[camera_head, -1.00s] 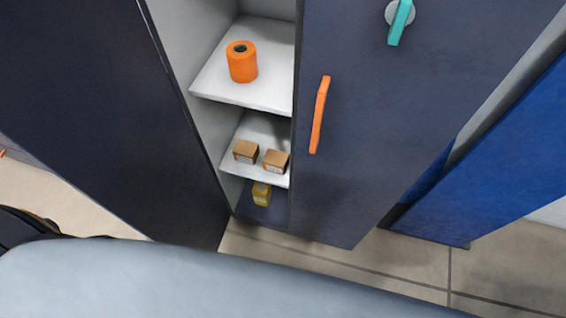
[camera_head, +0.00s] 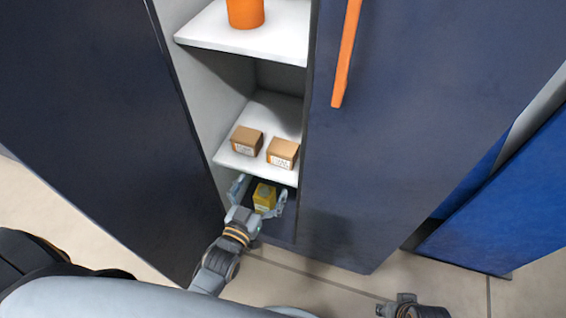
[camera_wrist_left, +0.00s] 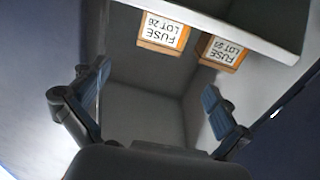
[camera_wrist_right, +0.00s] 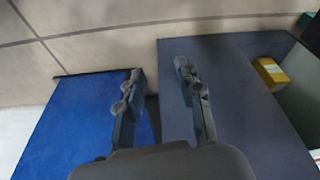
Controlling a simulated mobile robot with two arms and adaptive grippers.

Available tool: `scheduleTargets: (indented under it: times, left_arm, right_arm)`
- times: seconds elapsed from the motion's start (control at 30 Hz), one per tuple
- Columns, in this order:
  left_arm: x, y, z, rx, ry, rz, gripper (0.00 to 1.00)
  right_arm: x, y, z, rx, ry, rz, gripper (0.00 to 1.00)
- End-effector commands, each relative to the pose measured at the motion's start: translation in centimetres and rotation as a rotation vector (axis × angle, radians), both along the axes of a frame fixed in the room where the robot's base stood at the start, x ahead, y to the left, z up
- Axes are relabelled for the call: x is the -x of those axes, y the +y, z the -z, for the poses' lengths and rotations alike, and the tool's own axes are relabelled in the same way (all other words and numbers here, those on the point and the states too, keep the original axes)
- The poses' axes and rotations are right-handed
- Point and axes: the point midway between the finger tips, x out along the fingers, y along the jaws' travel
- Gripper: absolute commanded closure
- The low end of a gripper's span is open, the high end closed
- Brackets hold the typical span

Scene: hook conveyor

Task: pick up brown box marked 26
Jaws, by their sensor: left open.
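Two small brown boxes stand side by side on the cabinet's middle shelf (camera_head: 228,157). The left wrist view shows their labels upside down. The box at its left reads FUSE LOT 26 (camera_wrist_left: 163,33); it appears to be the right-hand box in the head view (camera_head: 283,153). The other brown box (camera_head: 247,141) has a label in the left wrist view (camera_wrist_left: 222,52) whose number is unclear. My left gripper (camera_head: 259,192) is open and empty in front of the shelf, apart from both boxes. My right gripper (camera_wrist_right: 158,72) is open and empty, away from the shelf.
A yellow box (camera_head: 264,197) sits in the compartment below, behind my left gripper in the head view. An orange cylinder (camera_head: 245,12) stands on the upper shelf. Cabinet walls flank the opening; the orange-handled door (camera_head: 400,120) is at right. A blue panel (camera_head: 505,205) stands further right.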

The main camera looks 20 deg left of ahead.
Motion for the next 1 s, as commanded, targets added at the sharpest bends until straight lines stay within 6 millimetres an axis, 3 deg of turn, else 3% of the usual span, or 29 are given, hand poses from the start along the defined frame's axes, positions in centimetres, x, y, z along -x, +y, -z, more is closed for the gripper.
scheduleTargets:
  times: [0.4,0.67,0.87,1.0]
  left_arm:
    - [-7.2,-0.6,-0.2,0.0,-0.007,0.0,0.0]
    - [-9.1,-0.8,-0.1,0.0,-0.005,0.0,0.0]
    - [-11.7,-1.1,0.3,0.0,-0.005,0.0,0.0]
    - [-13.3,-1.2,0.2,0.0,-0.005,0.0,0.0]
  right_arm:
    - [0.3,-0.1,-4.1,-0.001,-0.023,0.003,0.64]
    - [0.5,-0.2,-5.5,-0.001,-0.03,0.004,0.64]
    - [1.3,-0.3,-8.2,-0.002,-0.047,0.006,0.64]
    - [1.5,-0.4,-8.8,-0.002,-0.049,0.007,0.64]
